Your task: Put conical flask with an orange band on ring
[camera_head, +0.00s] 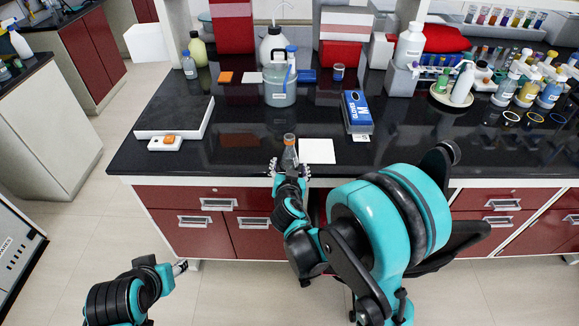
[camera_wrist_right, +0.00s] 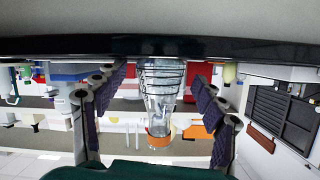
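The conical flask with an orange band (camera_head: 289,153) stands upright near the front edge of the black bench, its band around the neck. My right gripper (camera_head: 289,172) is open, its fingers spread on either side of the flask. In the right wrist view the picture is upside down; the flask (camera_wrist_right: 161,95) sits between the two fingers, with gaps on both sides. Several small rings (camera_head: 511,113) lie on the bench at the right; which one the task means I cannot tell. My left gripper (camera_head: 180,267) hangs low over the floor, its opening too small to judge.
Bottles and banded flasks (camera_head: 527,90) crowd the right. The bench between sheet and rings is mostly clear.

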